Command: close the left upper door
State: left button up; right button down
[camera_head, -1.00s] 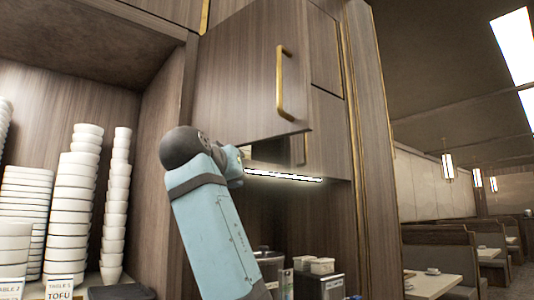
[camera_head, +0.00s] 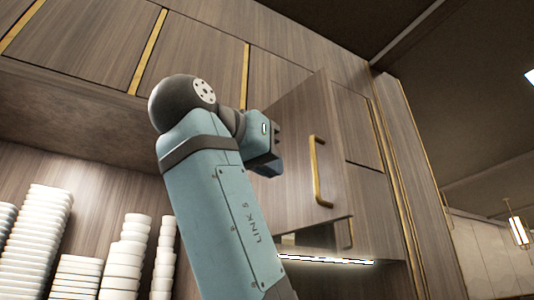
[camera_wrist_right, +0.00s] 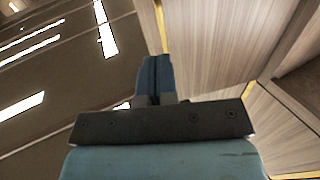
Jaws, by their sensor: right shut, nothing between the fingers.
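The left upper door (camera_head: 290,155) is a brown wood-grain panel that stands open, swung out from the cabinet. Its gold bar handle (camera_head: 317,172) is on the face toward the head camera. My right gripper (camera_head: 272,165) is at the door's left part in the head view; contact cannot be made out. In the right wrist view the gripper's blue fingers (camera_wrist_right: 156,75) are shut together and empty, with wood panels (camera_wrist_right: 225,45) to their right. My right arm hides part of the cabinet. My left gripper is not in view.
Stacks of white bowls (camera_head: 125,260) stand on the open shelf at lower left. A lit strip (camera_head: 325,260) runs beneath the cabinet. Gold-trimmed panels (camera_head: 195,65) lie above. Open room with a hanging lamp (camera_head: 519,232) is at the right.

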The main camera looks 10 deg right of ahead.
aim_at(315, 192)
jog(key=x, duration=1)
jog(key=shift+w+d, duration=0.2)
jog(key=shift+d, duration=0.05)
jog(key=shift+w+d, duration=0.5)
jog(key=shift+d, duration=0.05)
